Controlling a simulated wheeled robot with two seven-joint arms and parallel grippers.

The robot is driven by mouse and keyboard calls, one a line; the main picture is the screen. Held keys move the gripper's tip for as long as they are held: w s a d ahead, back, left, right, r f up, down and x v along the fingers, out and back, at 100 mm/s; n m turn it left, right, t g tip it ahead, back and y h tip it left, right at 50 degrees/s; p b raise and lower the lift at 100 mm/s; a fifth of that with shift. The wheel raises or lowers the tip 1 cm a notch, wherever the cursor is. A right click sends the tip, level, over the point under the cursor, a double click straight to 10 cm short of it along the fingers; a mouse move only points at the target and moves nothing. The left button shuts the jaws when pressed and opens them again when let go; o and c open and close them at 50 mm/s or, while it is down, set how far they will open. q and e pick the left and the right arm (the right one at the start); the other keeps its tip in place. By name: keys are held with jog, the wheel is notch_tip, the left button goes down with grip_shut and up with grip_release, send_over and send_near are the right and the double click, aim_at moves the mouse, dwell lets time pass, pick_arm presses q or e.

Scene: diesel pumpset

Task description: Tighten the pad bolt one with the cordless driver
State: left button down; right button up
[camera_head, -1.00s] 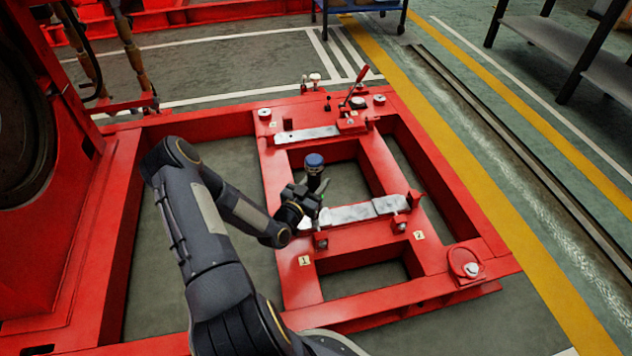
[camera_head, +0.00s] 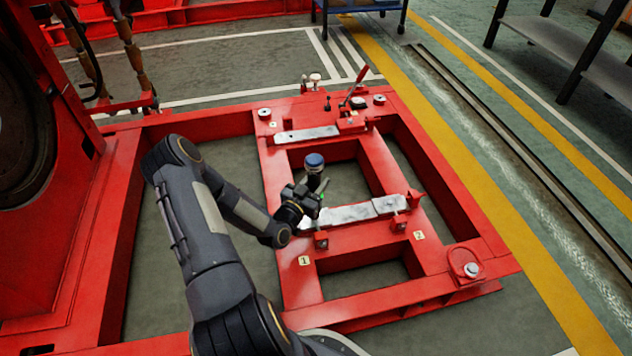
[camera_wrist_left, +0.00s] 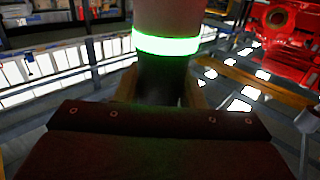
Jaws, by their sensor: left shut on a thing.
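My left gripper (camera_head: 312,196) is shut on the cordless driver, over the left end of a bare metal pad (camera_head: 350,213) on the red frame. The driver's blue end (camera_head: 314,161) points up. In the left wrist view, the driver (camera_wrist_left: 165,45) has a glowing green ring and stands between the fingers. A small red block with a bolt (camera_head: 321,239) sits at the pad's front left, near the tag marked 1 (camera_head: 304,260). A similar block (camera_head: 399,222) is near the tag marked 2 (camera_head: 419,235). The driver's lower tip is hidden by the gripper, so contact cannot be told.
The red frame (camera_head: 455,215) has open bays with floor below. A second metal pad (camera_head: 307,134) lies farther back, near a red lever (camera_head: 358,85). A large red machine (camera_head: 75,200) stands at the left. A grey shelf (camera_head: 575,50) is at the far right.

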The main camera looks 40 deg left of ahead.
aim_at(310, 178)
pick_arm(q)
jog(key=shift+f, duration=0.45)
dwell(2.1)
dwell(0.4)
jog(key=shift+r+p, duration=1.75)
jog(key=shift+r, duration=1)
